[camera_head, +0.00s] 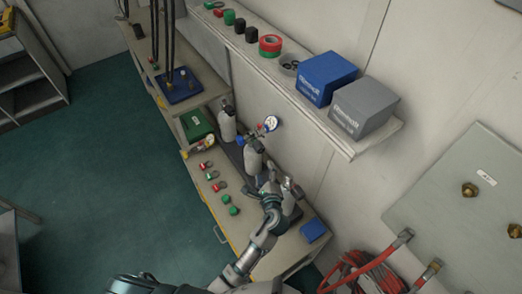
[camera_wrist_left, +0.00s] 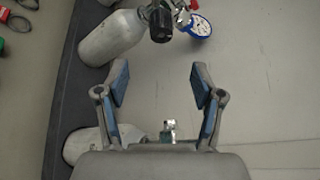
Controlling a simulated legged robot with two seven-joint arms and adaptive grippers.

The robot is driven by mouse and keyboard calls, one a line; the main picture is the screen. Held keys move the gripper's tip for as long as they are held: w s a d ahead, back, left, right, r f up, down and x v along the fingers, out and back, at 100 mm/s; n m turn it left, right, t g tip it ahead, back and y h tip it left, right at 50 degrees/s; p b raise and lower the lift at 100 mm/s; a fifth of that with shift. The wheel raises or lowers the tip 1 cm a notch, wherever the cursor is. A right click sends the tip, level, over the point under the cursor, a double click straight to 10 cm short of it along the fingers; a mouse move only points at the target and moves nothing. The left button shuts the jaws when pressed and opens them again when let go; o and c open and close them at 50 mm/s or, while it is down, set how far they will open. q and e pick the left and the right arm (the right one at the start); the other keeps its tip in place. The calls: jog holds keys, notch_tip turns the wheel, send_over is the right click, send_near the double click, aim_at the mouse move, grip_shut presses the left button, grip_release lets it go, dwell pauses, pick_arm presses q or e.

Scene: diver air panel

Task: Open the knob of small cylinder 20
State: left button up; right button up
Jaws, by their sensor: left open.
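Several small grey cylinders stand in a row on the bench against the wall. One is at the back (camera_head: 227,124), one in the middle (camera_head: 253,160), and one at the front (camera_head: 289,196), partly hidden by my left arm. No number is readable on any. My left gripper (camera_head: 271,182) is over the front part of the row. In the left wrist view its fingers (camera_wrist_left: 159,82) are spread with nothing between them. Ahead are a cylinder (camera_wrist_left: 112,40), its black knob (camera_wrist_left: 160,24) and a blue-rimmed gauge (camera_wrist_left: 200,27). Another cylinder (camera_wrist_left: 90,144) is mostly hidden under the gripper. My right gripper is not in view.
A shelf (camera_head: 335,143) above the bench holds a blue box (camera_head: 327,76), a grey box (camera_head: 363,106) and tape rolls. Red and green fittings (camera_head: 219,186) and a blue block (camera_head: 313,230) lie on the bench. Red hoses (camera_head: 365,273) hang at lower right.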

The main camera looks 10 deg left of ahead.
aim_at(261, 151)
pick_arm(q)
jog(key=x, duration=1.2)
jog(key=shift+w+d, duration=0.3)
jog(key=shift+w+a+f, duration=0.15)
jog(key=shift+a, duration=0.3)
jog(key=c, duration=0.9)
jog(key=shift+c, duration=1.2)
jog(key=shift+d, duration=0.25)
